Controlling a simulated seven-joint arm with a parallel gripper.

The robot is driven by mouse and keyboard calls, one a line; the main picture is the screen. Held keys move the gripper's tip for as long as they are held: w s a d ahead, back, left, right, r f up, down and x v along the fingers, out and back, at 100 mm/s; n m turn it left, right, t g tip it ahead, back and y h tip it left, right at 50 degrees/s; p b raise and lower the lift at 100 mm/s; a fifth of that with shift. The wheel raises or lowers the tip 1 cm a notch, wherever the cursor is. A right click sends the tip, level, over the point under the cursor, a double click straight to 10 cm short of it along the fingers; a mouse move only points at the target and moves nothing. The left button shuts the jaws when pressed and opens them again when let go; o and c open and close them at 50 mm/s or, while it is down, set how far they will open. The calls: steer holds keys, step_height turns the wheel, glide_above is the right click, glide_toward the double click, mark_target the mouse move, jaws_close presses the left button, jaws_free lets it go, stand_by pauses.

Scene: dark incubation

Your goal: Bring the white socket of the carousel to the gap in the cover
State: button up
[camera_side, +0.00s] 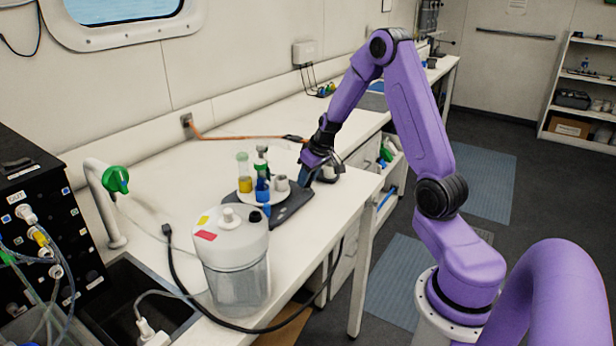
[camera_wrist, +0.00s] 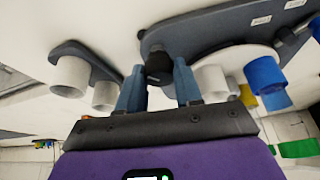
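The carousel has a white round disc (camera_wrist: 232,57) on a dark base (camera_wrist: 205,32). In the wrist view a white socket (camera_wrist: 210,82), a blue one (camera_wrist: 265,75) and a yellow one (camera_wrist: 247,95) show at the disc. In the side view its white socket (camera_side: 281,184) stands near the disc's right side. My gripper (camera_wrist: 159,67) has its two blue-grey fingers apart, on either side of a black knob (camera_wrist: 158,66) at the base's end. I cannot tell whether they touch it. In the side view my gripper (camera_side: 311,177) is low over the base's far right end. I cannot make out the cover's gap.
A second dark holder (camera_wrist: 92,58) with white cups (camera_wrist: 70,76) is left of my fingers in the wrist view. In the side view a white-lidded container (camera_side: 230,247) stands in front of the carousel, with a sink (camera_side: 125,290) at left. The bench (camera_side: 180,190) behind has free room.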

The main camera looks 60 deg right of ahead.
steer(key=shift+a+m, duration=0.1)
steer(key=shift+m, duration=0.5)
steer(key=shift+a+m+g+h, duration=0.1)
steer(key=shift+m+g+h, duration=0.3)
steer(key=shift+m, duration=0.7)
steer(key=shift+m+g+h, duration=0.1)
steer(key=shift+m+h, duration=0.5)
steer(key=shift+m, duration=0.8)
steer(key=o, duration=1)
steer(key=shift+o, duration=0.2)
steer(key=shift+w, duration=0.1)
steer(key=shift+r, duration=0.15)
steer(key=v, duration=1.7)
steer(key=shift+a, duration=0.2)
